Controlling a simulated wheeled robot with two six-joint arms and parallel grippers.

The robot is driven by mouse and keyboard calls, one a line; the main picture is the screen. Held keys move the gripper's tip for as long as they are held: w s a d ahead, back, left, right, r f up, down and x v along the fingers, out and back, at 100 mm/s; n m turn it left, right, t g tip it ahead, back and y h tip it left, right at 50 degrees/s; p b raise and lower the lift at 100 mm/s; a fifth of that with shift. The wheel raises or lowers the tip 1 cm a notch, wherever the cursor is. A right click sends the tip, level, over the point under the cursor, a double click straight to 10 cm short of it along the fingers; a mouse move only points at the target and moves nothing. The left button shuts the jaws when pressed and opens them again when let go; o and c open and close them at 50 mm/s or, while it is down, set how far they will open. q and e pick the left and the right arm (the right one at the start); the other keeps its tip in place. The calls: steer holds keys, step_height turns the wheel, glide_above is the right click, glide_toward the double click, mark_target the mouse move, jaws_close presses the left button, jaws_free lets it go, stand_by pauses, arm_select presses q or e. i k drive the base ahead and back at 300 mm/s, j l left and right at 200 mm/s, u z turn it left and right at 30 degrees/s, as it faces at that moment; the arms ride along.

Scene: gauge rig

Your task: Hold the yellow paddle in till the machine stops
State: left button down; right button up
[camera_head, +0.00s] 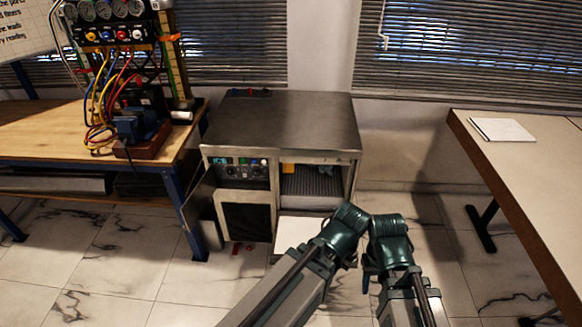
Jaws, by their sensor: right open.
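The machine (285,115) is a grey metal cabinet standing on the floor in the middle of the view. A small yellow-orange piece, seemingly the yellow paddle (288,169), shows at the upper left inside its open right bay. It is small and partly shaded, so I cannot tell whether it is pressed in. My right gripper (370,279) is open, low in front of the machine's right side and apart from the paddle. Dark green arm joints hide much of it, and I see nothing held. My left gripper cannot be made out.
A control panel (240,171) with lit buttons is on the machine's front left. A wooden bench (45,130) with gauges and hoses stands at left. A table (540,165) with a paper pad (502,129) stands at right. Tiled floor lies between them.

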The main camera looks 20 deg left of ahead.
mark_target(286, 169)
steer(key=j, duration=0.5)
steer(key=k+j+z, duration=0.1)
steer(key=j, duration=0.85)
steer(key=k+j+z, duration=0.15)
steer(key=j, duration=0.8)
steer(key=k+j+z, duration=0.1)
steer(key=j, duration=0.4)
steer(key=k+j, duration=0.15)
steer(key=j, duration=0.3)
steer(key=k+j+z, duration=0.1)
steer(key=j, duration=0.4)
